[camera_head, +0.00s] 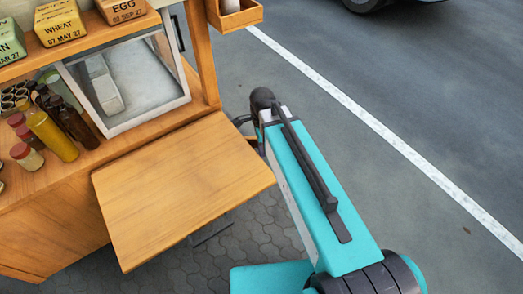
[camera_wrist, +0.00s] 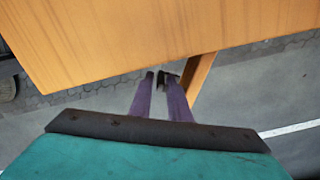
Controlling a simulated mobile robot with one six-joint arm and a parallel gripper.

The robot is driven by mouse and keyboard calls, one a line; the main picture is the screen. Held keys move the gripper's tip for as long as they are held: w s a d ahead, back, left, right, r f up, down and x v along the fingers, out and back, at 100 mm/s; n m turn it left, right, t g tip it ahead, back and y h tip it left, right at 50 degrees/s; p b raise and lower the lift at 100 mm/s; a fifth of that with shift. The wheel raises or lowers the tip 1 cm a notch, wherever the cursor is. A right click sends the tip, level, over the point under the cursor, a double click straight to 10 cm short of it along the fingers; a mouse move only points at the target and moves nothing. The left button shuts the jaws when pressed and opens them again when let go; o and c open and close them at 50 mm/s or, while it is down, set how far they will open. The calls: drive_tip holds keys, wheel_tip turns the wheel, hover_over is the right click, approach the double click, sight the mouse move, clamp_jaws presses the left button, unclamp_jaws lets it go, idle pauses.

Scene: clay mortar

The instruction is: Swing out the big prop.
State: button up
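My gripper (camera_wrist: 157,77) shows in the wrist view as two purple fingers with dark tips, pointing away below the edge of a wooden flap. A narrow gap shows between the fingers, and I see nothing held in it. A slim wooden bar (camera_wrist: 203,78) slants down from the flap's edge, just right of the fingertips; I cannot tell whether it is the big prop. In the head view the wooden flap (camera_head: 180,185) juts from the cart. A thin dark bar (camera_head: 212,233) shows below its edge. My arm hides most of the gripper there.
The cart's counter holds a framed glass case (camera_head: 128,82) and several bottles, such as a yellow one (camera_head: 52,135). Labelled boxes (camera_head: 60,22) sit on a shelf above. Open paving and road lie to the right, with a white line (camera_head: 385,135).

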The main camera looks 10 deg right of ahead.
wheel_tip(320, 180, up, 12)
drive_tip(key=b, duration=0.2)
drive_tip(key=shift+f, duration=0.15)
idle(0.6)
drive_tip(key=shift+a, duration=0.15)
